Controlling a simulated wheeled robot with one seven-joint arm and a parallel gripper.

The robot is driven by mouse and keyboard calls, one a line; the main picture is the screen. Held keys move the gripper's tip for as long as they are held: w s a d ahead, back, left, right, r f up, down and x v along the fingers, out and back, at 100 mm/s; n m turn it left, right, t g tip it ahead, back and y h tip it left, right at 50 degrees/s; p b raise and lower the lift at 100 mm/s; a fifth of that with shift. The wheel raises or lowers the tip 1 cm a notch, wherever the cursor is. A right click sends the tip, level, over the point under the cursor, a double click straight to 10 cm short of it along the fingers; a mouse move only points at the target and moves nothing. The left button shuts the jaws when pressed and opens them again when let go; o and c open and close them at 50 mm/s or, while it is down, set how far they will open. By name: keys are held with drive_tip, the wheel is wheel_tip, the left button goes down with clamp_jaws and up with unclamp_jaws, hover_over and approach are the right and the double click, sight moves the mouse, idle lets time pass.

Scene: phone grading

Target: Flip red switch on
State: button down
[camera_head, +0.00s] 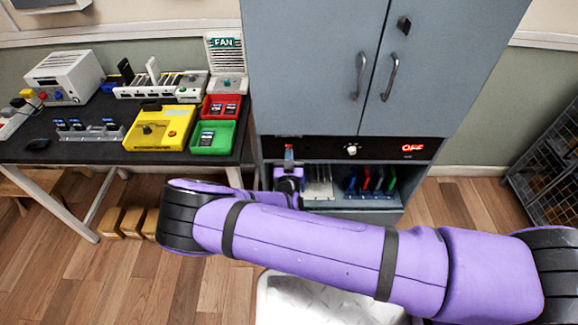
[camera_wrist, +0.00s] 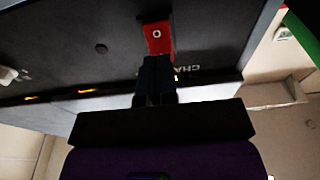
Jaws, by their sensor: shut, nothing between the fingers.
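The red switch (camera_wrist: 157,38) is on the black panel (camera_wrist: 100,50) in the wrist view, marked with an "O". In the head view my gripper (camera_head: 288,180) is just below the switch, partly hidden by my purple arm. A red "OFF" display (camera_head: 412,148) is lit at the strip's right.
The grey cabinet (camera_head: 310,70) has closed doors above the strip. Below it, a shelf holds colored upright items (camera_head: 370,181). A black-topped table (camera_head: 80,150) at left carries a yellow box (camera_head: 160,128), red tray (camera_head: 221,107) and green tray (camera_head: 214,137). A wire cage (camera_head: 550,170) stands right.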

drive_tip(key=shift+w, duration=0.45)
drive_tip(key=shift+w+r, duration=0.1)
drive_tip(key=shift+r, duration=0.05)
drive_tip(key=shift+w+r+g, duration=0.2)
drive_tip(key=shift+w+g, duration=0.05)
drive_tip(key=shift+g, duration=0.35)
drive_tip(key=shift+w+r+g, duration=0.2)
drive_tip(key=shift+g, duration=0.4)
